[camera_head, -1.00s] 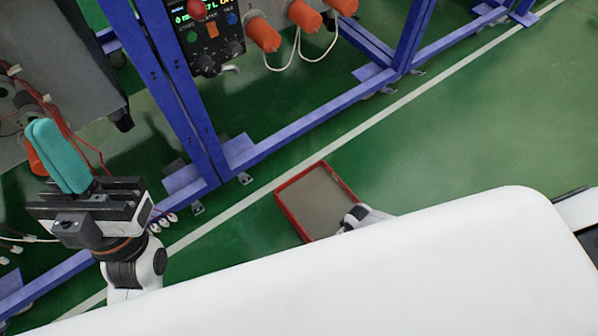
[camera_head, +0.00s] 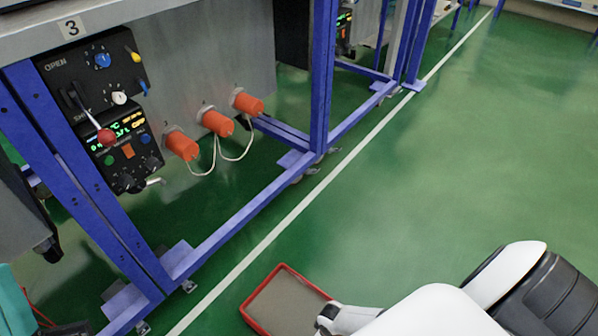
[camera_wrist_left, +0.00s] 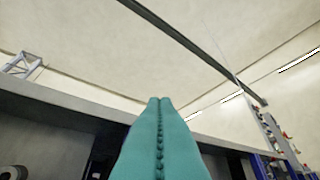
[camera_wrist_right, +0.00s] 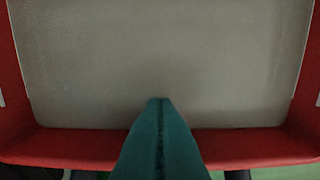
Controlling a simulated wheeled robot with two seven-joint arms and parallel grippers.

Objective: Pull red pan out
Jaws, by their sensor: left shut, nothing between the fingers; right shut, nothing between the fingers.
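The red pan (camera_head: 247,316) has a red rim and a flat grey-beige inside. It shows at the bottom of the head view, beyond the white floor line, clear of the blue frame. In the right wrist view the pan (camera_wrist_right: 60,146) fills most of the picture. My right gripper (camera_wrist_right: 160,100) is shut, with its teal fingers across the near rim and tips over the grey inside; I cannot tell whether they touch. In the left wrist view my left gripper (camera_wrist_left: 160,100) is shut and empty, pointing toward the ceiling. Only a teal sliver shows at the head view's left edge.
A blue steel frame (camera_head: 85,205) stands at the left, carrying a black control panel (camera_head: 100,110) with knobs and a red-balled lever. Several orange cylinders (camera_head: 215,122) stick out beside it with white cables. Green floor (camera_head: 440,170) right of the white line is open.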

